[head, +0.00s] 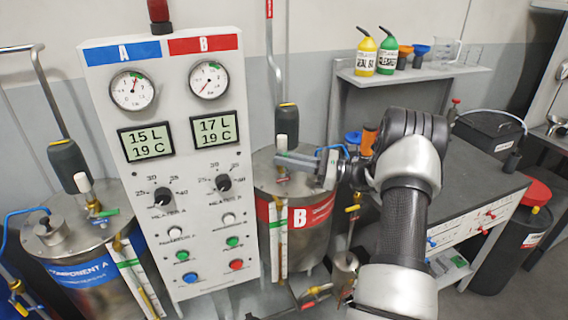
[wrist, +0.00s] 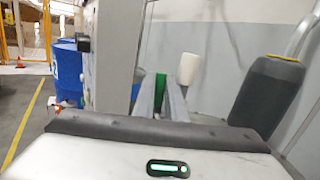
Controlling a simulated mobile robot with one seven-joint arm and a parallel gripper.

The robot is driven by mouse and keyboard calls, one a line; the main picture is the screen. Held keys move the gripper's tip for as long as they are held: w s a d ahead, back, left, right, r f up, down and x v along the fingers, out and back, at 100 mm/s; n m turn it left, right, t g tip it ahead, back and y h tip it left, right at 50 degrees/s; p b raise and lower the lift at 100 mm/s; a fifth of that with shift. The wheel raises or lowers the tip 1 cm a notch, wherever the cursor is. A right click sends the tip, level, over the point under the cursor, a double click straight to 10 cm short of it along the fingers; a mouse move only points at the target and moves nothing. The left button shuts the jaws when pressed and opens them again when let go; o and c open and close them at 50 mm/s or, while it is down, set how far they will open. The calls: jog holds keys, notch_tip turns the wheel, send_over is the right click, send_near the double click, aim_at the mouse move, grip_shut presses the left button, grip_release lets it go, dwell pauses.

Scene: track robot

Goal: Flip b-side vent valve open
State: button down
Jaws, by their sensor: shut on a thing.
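The B-side tank (head: 310,235) is a steel drum with a red band marked B, right of the control panel. The B-side vent valve stands on its lid, and the fingers largely cover it. A white cylinder (head: 281,143) rises from the lid there; a white cylinder also shows in the wrist view (wrist: 190,69). My gripper (head: 283,160) reaches in from the right, low over the lid. Its fingers (wrist: 161,98) are shut on the vent valve, close beside the white cylinder.
The control panel (head: 165,90), with gauges and knobs, stands close left of the gripper. A dark grey cylinder (wrist: 266,90) rises near the fingers. The A tank (head: 85,270) is at left. A workbench (head: 475,165) and a shelf with bottles (head: 420,78) are at right.

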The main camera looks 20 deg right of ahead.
jog(key=shift+d+m+y, duration=0.25)
jog(key=shift+m+y, duration=0.15)
jog(key=c, duration=2.1)
grip_release()
jog(key=shift+d, duration=0.15)
jog(key=b+v, duration=0.1)
jog(key=v, duration=0.7)
jog(key=b+v, duration=0.1)
jog(key=v, duration=0.8)
jog(key=shift+s+f, duration=0.25)
